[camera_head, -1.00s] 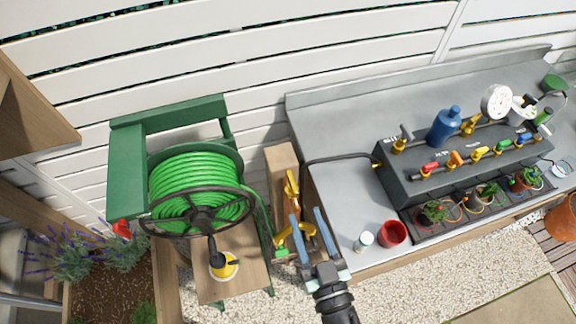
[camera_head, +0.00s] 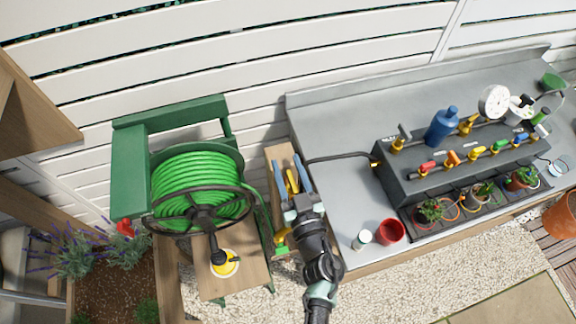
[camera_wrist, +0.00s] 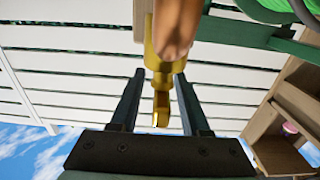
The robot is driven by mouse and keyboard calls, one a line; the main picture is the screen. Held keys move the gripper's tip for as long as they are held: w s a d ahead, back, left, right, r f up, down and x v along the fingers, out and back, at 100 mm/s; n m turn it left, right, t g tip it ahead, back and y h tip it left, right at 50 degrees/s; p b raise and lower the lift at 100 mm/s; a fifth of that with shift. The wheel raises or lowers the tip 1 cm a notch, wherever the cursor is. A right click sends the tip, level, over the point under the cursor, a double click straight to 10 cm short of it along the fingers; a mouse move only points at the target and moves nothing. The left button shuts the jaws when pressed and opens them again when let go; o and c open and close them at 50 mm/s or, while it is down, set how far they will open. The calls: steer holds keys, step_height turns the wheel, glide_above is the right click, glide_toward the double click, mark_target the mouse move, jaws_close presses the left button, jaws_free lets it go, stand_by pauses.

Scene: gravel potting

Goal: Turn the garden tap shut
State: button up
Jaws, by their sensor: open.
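The garden tap (camera_head: 292,181) is yellow brass and sits on a wooden post (camera_head: 281,153) between the hose reel and the grey bench. My gripper (camera_head: 287,163) is over it and hides much of it in the head view. In the wrist view the brass tap (camera_wrist: 162,75) shows between the two fingers, with a copper-coloured part close to the camera. My gripper is open, with a gap between the tap and each finger. I cannot tell how deep the tap's handle lies between the fingers.
The green hose reel (camera_head: 197,180) stands close on the left, its dark crank wheel facing me. The grey bench (camera_head: 338,196) is close on the right, with a red cup (camera_head: 390,231), a white cup (camera_head: 362,239) and a dark valve manifold (camera_head: 396,184). A slatted white fence (camera_head: 200,65) stands behind.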

jaws_close()
